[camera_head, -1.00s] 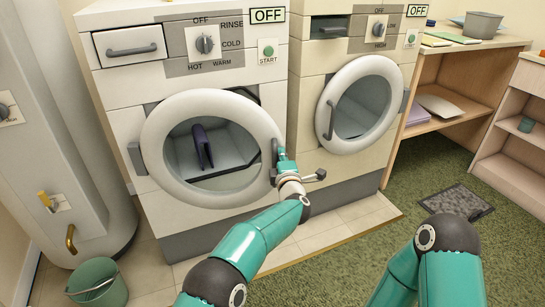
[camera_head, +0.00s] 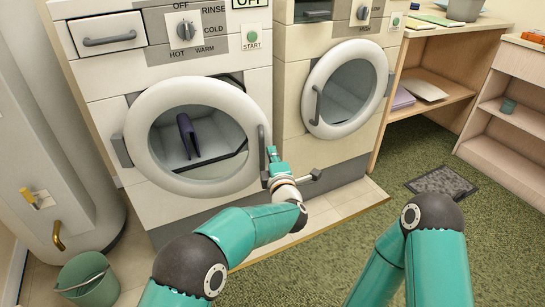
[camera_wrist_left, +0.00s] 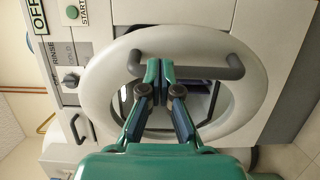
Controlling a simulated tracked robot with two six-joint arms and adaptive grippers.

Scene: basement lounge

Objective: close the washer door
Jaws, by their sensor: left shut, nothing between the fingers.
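My left gripper (camera_head: 272,155) is shut and empty, close to the right of the handle. In the left wrist view, the shut fingertips (camera_wrist_left: 159,70) overlap the handle bar (camera_wrist_left: 205,71) in front of the door; I cannot tell whether they touch. My right gripper is out of view.
A dark purple cloth (camera_head: 187,135) shows inside the washer. A second machine with a round door (camera_head: 378,75) stands close on the right. A green bucket (camera_head: 100,291) is at the lower left. The green carpet (camera_head: 340,245) is mostly clear, with a grey mat (camera_head: 441,181) on it.

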